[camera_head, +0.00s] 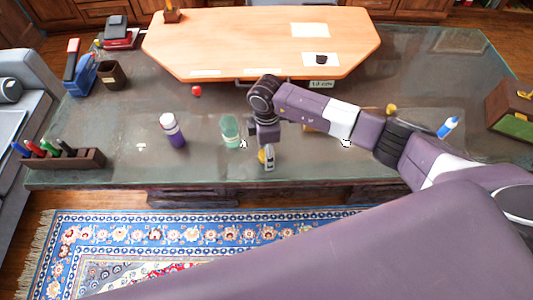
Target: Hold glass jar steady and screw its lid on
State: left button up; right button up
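A greenish glass jar (230,131) stands upright on the dark glass-topped desk, near its front middle. My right gripper (268,158) points down just to the right of the jar, apart from it, over the desk's front edge area. A small yellow thing (262,156) shows at the fingertips; it is too small to tell whether it is the jar's lid or whether the fingers hold it. No lid can be clearly made out elsewhere. My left gripper is not in view.
A purple bottle with a white top (172,130) stands left of the jar. A pen holder (62,158) is at the left, a red ball (197,91) behind. A blue-and-white bottle (447,128) and a wooden box (513,108) are at the right. A wooden board (250,45) lies at the back.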

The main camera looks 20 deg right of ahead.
jog(key=shift+c, duration=0.6)
jog(key=c, duration=1)
jog(key=shift+c, duration=0.2)
notch_tip(320, 180, up, 20)
jog(key=b, duration=0.3)
jog(key=shift+b, duration=0.35)
